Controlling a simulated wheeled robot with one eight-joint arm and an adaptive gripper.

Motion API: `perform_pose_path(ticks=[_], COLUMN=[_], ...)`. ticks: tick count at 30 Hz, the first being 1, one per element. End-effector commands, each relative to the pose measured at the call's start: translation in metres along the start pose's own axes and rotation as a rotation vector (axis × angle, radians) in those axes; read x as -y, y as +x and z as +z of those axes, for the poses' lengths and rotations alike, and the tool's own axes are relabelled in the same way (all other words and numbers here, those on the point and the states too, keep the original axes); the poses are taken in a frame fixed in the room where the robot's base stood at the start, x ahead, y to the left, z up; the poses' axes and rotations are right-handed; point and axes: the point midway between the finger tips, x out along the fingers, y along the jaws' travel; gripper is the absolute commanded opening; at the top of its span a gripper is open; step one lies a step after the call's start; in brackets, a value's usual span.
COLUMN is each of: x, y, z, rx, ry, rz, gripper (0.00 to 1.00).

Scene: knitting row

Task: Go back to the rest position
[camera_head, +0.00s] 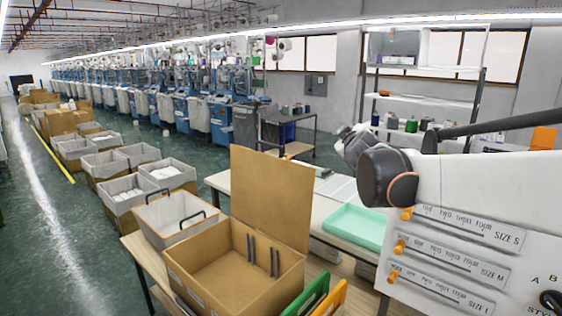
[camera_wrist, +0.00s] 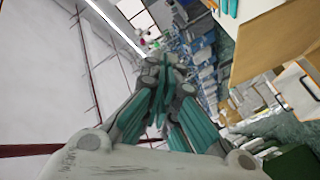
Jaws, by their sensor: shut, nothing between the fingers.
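My gripper (camera_wrist: 160,98) shows in the wrist view with its teal-padded fingers together and nothing between them. It is up in the air, clear of the table, and the wrist view is tilted. In the head view my arm enters from the right edge, above the table and in front of the sign board. The gripper's fingers cannot be made out in the head view.
An open cardboard box (camera_head: 230,270) stands on the table (camera_head: 320,212). Right of it are a mint tray (camera_head: 358,226) and a sign board (camera_head: 450,258) with size labels. Shelves (camera_head: 425,100) stand behind. Bins (camera_head: 125,193) line the left aisle, beside open floor.

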Motion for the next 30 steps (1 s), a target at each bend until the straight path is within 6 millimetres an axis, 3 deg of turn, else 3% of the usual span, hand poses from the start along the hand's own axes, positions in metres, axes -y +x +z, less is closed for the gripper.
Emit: perform_pose_path(ticks=[1,5,11,18,24,30], x=[0.000,0.004,0.032,0.096,0.161,0.200], y=[-0.021,-0.071,-0.153,-0.257,-0.334,-0.377], z=[0.017,0.058,0.123,0.198,0.247,0.269], rx=[0.043,0.162,0.342,0.547,0.688,0.762], ry=[0.040,0.147,0.308,0.492,0.621,0.691], rz=[-0.001,-0.016,-0.067,-0.175,-0.291,-0.369], gripper=[0.00,0.00,0.00,0.00,0.00,0.00])
